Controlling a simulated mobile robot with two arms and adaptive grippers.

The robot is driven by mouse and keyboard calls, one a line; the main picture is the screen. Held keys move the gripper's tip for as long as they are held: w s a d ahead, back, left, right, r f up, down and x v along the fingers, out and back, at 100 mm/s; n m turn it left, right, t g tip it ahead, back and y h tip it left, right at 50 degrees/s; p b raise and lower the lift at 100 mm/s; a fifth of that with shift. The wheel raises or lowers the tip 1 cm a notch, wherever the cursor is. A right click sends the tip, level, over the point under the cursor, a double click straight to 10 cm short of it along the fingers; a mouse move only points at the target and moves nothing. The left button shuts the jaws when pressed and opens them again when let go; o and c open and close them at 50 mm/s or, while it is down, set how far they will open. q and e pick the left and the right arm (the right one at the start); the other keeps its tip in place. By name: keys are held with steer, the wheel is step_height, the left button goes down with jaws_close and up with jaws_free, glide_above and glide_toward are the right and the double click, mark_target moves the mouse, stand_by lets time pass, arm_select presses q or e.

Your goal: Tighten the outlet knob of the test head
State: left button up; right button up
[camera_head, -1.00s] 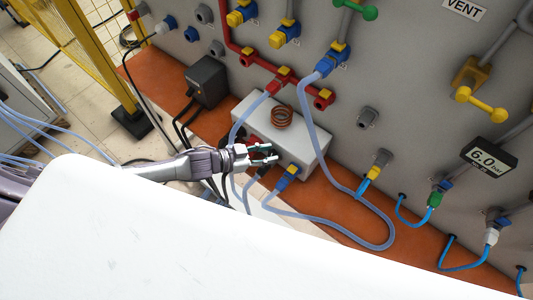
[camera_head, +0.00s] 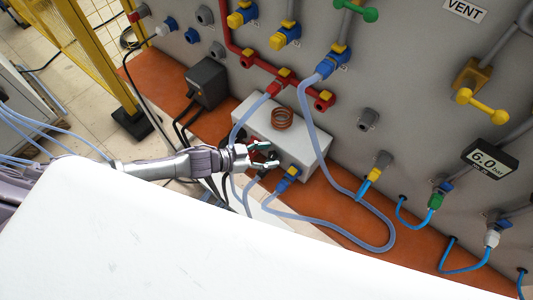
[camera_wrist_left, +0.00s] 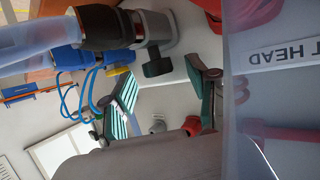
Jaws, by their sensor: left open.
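The test head is a white box (camera_head: 300,145) with a copper coil on top; its label, partly cut off to read "T HEAD" (camera_wrist_left: 283,58), shows in the left wrist view. My left gripper (camera_head: 267,155) is open and empty at the box's near left face. In the left wrist view its green-padded fingers (camera_wrist_left: 165,92) are spread apart. A grey fitting (camera_wrist_left: 158,28) with a dark knob (camera_wrist_left: 159,62) and a hose sits just above the gap between them; I cannot tell whether it is touched. A blue fitting with a yellow knob (camera_head: 291,170) is beside the gripper.
Clear hoses (camera_head: 330,225) loop around the box. A black box (camera_head: 207,83) stands on the brown ledge (camera_head: 150,75). The grey panel (camera_head: 410,60) with valves rises behind. A red part (camera_wrist_left: 192,125) lies near the right finger in the left wrist view. A white surface (camera_head: 180,230) fills the front.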

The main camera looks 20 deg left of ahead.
arm_select(q)
steer(key=v, duration=1.2)
steer(key=shift+r, duration=0.1)
steer(key=s+d+n+t+y+b, duration=0.3)
steer(key=s+n+y+b, duration=0.15)
steer(key=b, duration=0.45)
steer(key=x, duration=0.4)
steer(key=p+x, duration=0.1)
steer(key=x, duration=0.4)
steer(key=p+x, duration=0.1)
steer(key=x, duration=0.3)
steer(key=shift+w+d+r, duration=0.25)
steer(key=shift+d+r, duration=0.05)
steer(key=shift+d, duration=0.05)
